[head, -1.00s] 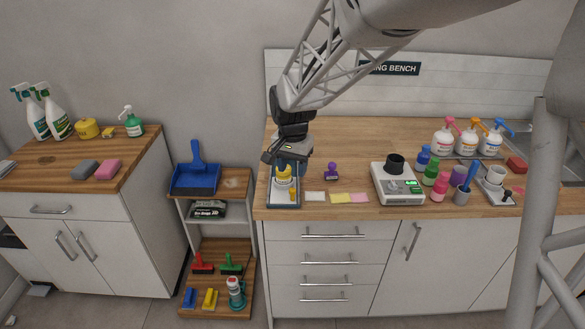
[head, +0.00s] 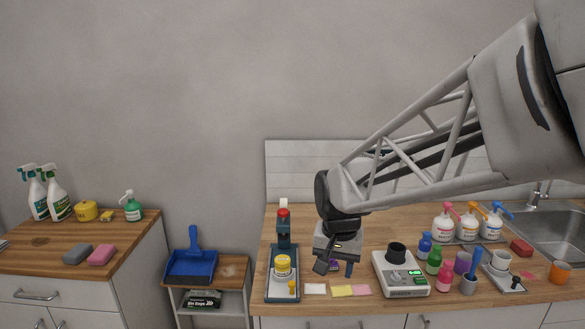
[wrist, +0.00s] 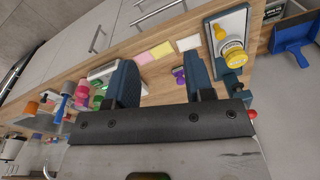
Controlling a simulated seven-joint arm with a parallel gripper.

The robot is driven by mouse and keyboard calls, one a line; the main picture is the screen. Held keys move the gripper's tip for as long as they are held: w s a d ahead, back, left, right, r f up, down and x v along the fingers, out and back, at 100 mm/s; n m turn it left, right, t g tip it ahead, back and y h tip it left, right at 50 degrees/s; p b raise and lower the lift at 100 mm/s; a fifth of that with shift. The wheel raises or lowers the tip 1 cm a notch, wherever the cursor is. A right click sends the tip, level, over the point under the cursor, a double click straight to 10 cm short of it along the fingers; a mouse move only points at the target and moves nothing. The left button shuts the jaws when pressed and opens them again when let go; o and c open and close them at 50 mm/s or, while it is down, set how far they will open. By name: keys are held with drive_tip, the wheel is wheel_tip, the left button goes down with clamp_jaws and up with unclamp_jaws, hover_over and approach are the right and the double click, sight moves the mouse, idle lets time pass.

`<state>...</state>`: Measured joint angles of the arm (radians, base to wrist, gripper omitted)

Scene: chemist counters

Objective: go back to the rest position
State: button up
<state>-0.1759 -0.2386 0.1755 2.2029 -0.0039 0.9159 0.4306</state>
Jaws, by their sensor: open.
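My gripper (head: 336,268) hangs over the wooden counter, fingers down, to the right of a dark blue press stand. In the wrist view its two fingers (wrist: 160,84) are spread wide with nothing between them touching either. The stand (head: 283,240) has a red top and a pale base, and a yellow-labelled jar (head: 283,266) sits on that base. The jar also shows in the wrist view (wrist: 233,54). A purple stamp (wrist: 178,74) is on the counter beyond the fingers, mostly hidden behind my gripper in the head view.
Paper notes (head: 342,290) lie along the counter front. A white scale-like device (head: 400,278) stands right of my gripper, with several small bottles (head: 434,262) beyond it. Pump bottles (head: 467,226) stand near the sink (head: 550,230). A blue dustpan (head: 191,266) lies on a low shelf at left.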

drive_tip(key=s+d+r+n, duration=0.1)
drive_tip(key=s+d, duration=0.3)
drive_tip(key=s, duration=0.6)
drive_tip(key=s+d+n+t, duration=0.1)
drive_tip(key=s+d, duration=0.4)
drive_tip(key=s, duration=0.6)
drive_tip(key=shift+d+r+n+t, duration=0.2)
drive_tip(key=shift+r+n+t, duration=0.1)
drive_tip(key=shift+r, duration=0.1)
